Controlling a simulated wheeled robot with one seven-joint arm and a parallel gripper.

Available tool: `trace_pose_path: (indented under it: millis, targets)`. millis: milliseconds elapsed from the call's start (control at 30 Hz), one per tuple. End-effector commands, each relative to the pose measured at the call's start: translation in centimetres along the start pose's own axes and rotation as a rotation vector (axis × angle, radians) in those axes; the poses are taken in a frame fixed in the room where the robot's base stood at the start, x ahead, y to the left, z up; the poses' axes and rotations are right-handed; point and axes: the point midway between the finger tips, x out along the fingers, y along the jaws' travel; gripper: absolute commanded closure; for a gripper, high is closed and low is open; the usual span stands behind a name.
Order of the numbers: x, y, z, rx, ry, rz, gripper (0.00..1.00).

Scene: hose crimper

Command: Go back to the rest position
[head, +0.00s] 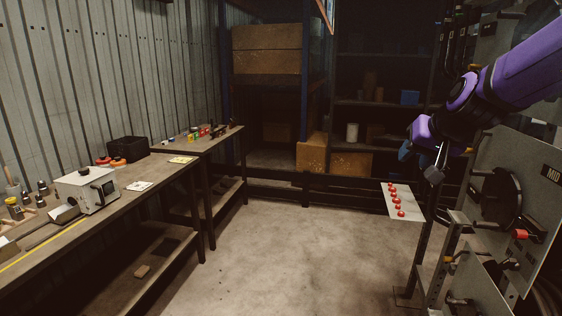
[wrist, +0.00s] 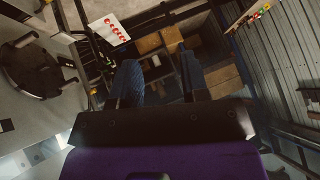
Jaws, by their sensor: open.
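My gripper (wrist: 160,85) shows in the wrist view with its two blue fingers apart and nothing between them. In the head view my purple arm reaches in from the upper right, and my gripper (head: 413,150) hangs in the air at the right, near the crimper machine. The grey machine (head: 540,200) stands at the right edge with a dark round die head (head: 497,196) and a red-tipped lever (head: 520,234). The machine's face (wrist: 25,95) and dark round part also show at the left of the wrist view.
A white panel with several red buttons (head: 402,203) stands beside the machine, below my gripper. A long workbench (head: 130,190) at the left holds a grey box device (head: 88,188) and a black bin (head: 127,148). Shelves with cartons (head: 350,163) stand at the back. The middle floor is clear.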

Motion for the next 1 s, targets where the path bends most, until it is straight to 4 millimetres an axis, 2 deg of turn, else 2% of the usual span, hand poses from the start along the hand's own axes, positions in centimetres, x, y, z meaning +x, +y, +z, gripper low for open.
trace_pose_path:
  millis: [33,200,500,700,833,1000]
  targets:
    - [-1.8,-0.2,1.1,-0.023,-0.011,-0.002,0.58]
    - [-6.8,0.1,5.4,-0.098,-0.071,0.013,0.58]
    - [-13.9,2.3,13.7,-0.21,-0.17,0.085,0.58]
    - [-16.7,4.1,17.8,-0.251,-0.216,0.141,0.58]
    - [-17.4,4.7,19.1,-0.261,-0.231,0.161,0.58]
    - [-17.5,4.9,19.4,-0.264,-0.236,0.168,0.58]
